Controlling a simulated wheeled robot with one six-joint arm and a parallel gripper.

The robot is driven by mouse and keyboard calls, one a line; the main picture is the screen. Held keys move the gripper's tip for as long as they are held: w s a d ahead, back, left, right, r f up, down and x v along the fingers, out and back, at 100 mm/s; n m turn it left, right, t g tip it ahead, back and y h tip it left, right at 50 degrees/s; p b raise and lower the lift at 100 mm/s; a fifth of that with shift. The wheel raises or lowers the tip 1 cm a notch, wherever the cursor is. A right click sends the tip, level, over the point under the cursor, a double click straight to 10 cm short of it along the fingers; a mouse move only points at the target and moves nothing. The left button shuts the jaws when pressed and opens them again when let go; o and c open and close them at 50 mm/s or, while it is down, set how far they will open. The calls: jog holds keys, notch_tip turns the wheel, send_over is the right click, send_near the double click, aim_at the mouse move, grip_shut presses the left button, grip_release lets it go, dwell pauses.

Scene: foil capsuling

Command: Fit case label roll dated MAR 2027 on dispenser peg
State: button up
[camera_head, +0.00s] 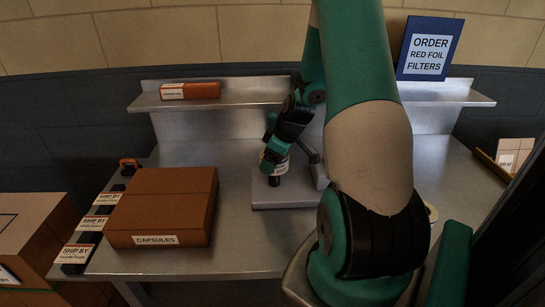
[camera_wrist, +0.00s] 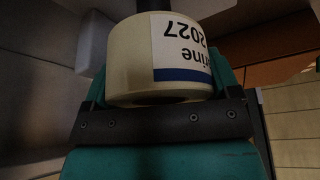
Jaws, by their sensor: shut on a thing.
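My gripper (camera_head: 275,153) is shut on a cream label roll (camera_head: 280,165) above the grey base plate (camera_head: 290,197) in the middle of the bench. In the wrist view my gripper (camera_wrist: 165,92) has a finger on each side of the roll (camera_wrist: 130,65). Its white label with a blue band reads upside down "2027" and "rine"; the month is out of sight. A dark post (camera_head: 274,181) shows directly below the roll, and a dark cylinder (camera_wrist: 154,4) meets the roll's far end in the wrist view. I cannot tell whether the roll is around it.
A brown CAPSULES box (camera_head: 165,205) lies left on the metal bench (camera_head: 235,250). A shelf (camera_head: 245,98) behind holds a small orange-brown box (camera_head: 190,91). A blue order sign (camera_head: 428,48) is at the back right. Another pale round thing (camera_head: 432,212) is partly hidden behind my arm.

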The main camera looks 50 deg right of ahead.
jog(key=shift+f+b, duration=0.4)
jog(key=shift+f, duration=0.4)
jog(key=shift+f+b, duration=2.05)
jog(key=shift+f, duration=0.25)
dwell(0.9)
jog(key=o, duration=0.8)
jog(key=shift+o, duration=0.2)
jog(key=shift+d+r, duration=0.1)
jog(key=shift+r, duration=0.25)
jog(key=v, duration=1.6)
jog(key=shift+s+r+b, duration=0.25)
jog(key=shift+r+b, duration=0.05)
